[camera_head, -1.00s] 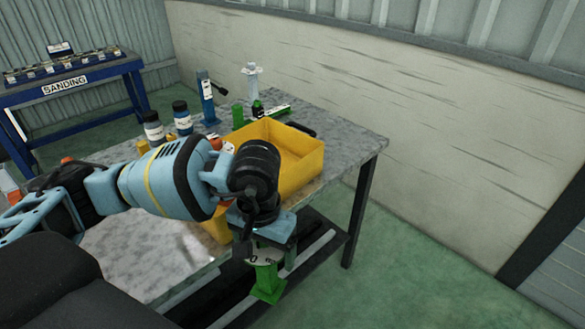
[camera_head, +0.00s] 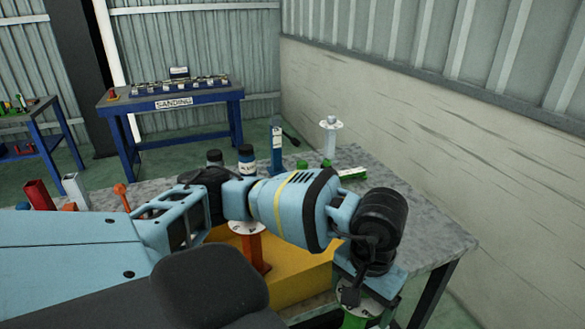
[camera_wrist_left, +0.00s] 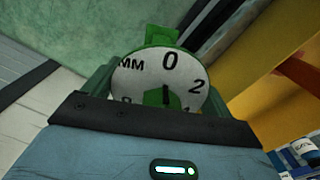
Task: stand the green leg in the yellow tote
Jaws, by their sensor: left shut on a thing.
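The green leg (camera_head: 357,319) hangs from my left gripper (camera_head: 362,294), its lower part cut off by the picture's bottom edge. A white round dial plate (camera_wrist_left: 160,84) tops the leg (camera_wrist_left: 163,34) between the fingers (camera_wrist_left: 160,92) in the wrist view. The yellow tote (camera_head: 298,279) is on the table, left of the gripper in the head view and partly hidden by my arm. It also shows at the right of the wrist view (camera_wrist_left: 262,108). The leg appears outside the tote. My right gripper is not in view.
A red-orange leg with a white top (camera_head: 256,252) appears in the tote. Bottles (camera_head: 246,158), a blue tool (camera_head: 277,146), a silver leg (camera_head: 329,146) and a green part (camera_head: 352,173) stand or lie behind. The grey table's right side (camera_head: 440,225) is clear.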

